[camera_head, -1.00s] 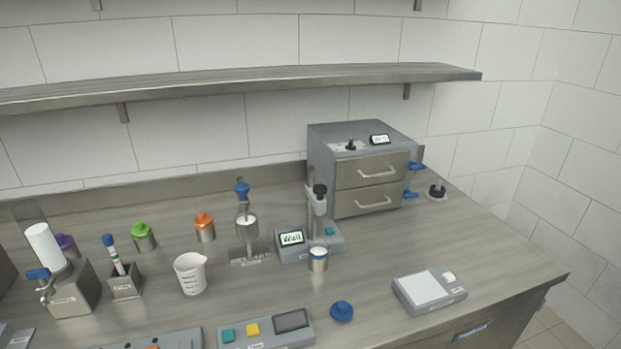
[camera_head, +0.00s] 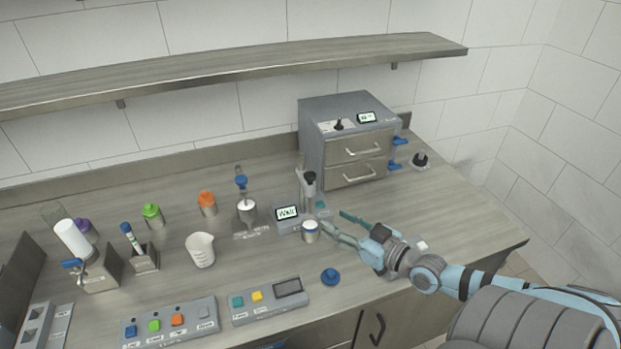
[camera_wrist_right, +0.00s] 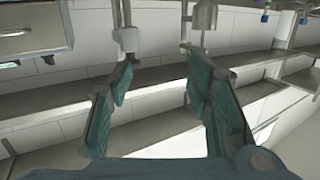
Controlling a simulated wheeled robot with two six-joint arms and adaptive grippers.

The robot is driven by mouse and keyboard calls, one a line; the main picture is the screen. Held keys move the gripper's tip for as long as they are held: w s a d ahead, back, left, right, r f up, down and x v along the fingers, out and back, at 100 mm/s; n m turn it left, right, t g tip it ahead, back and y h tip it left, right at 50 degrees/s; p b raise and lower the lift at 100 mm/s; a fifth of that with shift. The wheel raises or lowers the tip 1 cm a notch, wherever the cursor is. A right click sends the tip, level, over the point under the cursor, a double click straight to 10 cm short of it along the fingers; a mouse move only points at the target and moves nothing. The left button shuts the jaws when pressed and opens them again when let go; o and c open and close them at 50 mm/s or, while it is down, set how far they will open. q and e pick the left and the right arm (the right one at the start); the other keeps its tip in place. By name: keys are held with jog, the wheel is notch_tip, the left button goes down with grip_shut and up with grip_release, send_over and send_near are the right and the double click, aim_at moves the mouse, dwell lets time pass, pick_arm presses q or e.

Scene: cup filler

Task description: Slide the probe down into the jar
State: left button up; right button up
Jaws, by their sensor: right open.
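The probe (camera_head: 309,188) with a black top hangs on a stand with a small lit display. The jar (camera_head: 311,235), a small metal cup with a blue band and white contents, stands at the front of that stand, below the probe. My right gripper (camera_head: 335,221) is open and empty, just right of the jar and probe, with its fingers pointing left towards them. In the right wrist view its fingers (camera_wrist_right: 160,75) are spread with nothing between them. My left gripper is not in view.
A grey two-drawer box (camera_head: 350,145) stands behind. A blue cap (camera_head: 330,276) lies in front of the jar. A beaker (camera_head: 201,250) and another stand (camera_head: 246,212) are to the left. Button panels (camera_head: 270,300) line the front edge. The right of the bench is fairly clear.

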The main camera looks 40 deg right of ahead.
jog(key=t+h, duration=0.1)
jog(key=t, duration=0.1)
send_near(314, 178)
jog(key=shift+m, duration=0.4)
jog(key=w+b, duration=0.6)
jog(key=w, duration=0.1)
jog(key=w+b, duration=0.3)
jog(key=shift+w+a+f, duration=0.2)
jog(key=shift+w+a, duration=0.1)
jog(key=shift+w, duration=0.1)
jog(key=shift+w+a+r+b, duration=0.15)
jog(key=shift+w+r+b, duration=0.15)
jog(key=shift+w+b, duration=0.15)
jog(key=shift+r, duration=0.15)
jog(key=shift+s, duration=0.1)
jog(key=shift+c, duration=0.5)
grip_shut()
